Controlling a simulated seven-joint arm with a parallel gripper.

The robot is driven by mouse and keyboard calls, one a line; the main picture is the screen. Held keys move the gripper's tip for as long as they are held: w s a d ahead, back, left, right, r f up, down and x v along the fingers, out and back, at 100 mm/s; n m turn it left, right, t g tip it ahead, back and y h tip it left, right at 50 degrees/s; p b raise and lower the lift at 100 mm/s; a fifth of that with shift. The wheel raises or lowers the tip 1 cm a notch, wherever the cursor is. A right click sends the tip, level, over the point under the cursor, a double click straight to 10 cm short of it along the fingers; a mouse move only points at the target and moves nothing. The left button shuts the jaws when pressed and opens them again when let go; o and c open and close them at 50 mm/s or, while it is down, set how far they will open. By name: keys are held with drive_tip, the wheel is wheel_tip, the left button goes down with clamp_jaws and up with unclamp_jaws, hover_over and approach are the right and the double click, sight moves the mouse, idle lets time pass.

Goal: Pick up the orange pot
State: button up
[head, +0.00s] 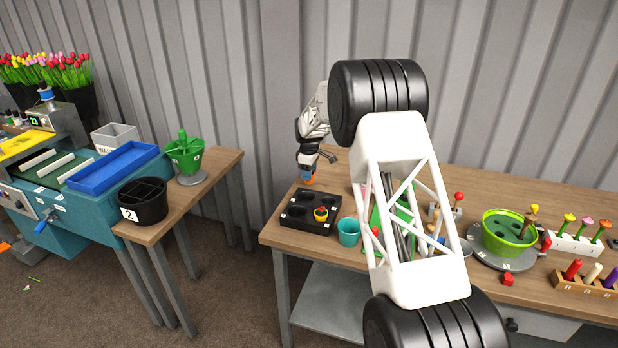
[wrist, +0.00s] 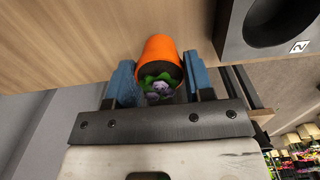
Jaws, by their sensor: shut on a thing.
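The orange pot (wrist: 162,50) sits between the two blue fingers of my gripper (wrist: 158,80) in the wrist view. Dark soil and a purple and green plant show in its mouth. In the head view a small bit of the orange pot (head: 309,181) shows under my gripper (head: 308,172), behind the black tray. My gripper is shut on the pot. I cannot tell whether the pot's base touches the wooden table.
The black tray (head: 298,224) holds a yellow and red item (head: 320,214). A teal cup (head: 348,232) stands right of it. My arm hides part of the bench's middle. A green bowl (head: 508,240) and flower racks stand at right. A gap separates this bench from the left one.

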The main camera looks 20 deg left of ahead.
wheel_tip(320, 180, up, 8)
drive_tip(key=shift+f, duration=0.2)
drive_tip(key=shift+s+d, duration=0.1)
drive_tip(key=shift+d, duration=0.05)
idle(0.7)
drive_tip(key=s+d+r, duration=0.1)
drive_tip(key=s+d, duration=0.9)
drive_tip(key=shift+s+d, duration=0.35)
drive_tip(key=shift+s, duration=0.05)
idle(0.4)
drive_tip(key=shift+f, duration=2.85)
drive_tip(key=shift+f, duration=1.3)
idle(0.6)
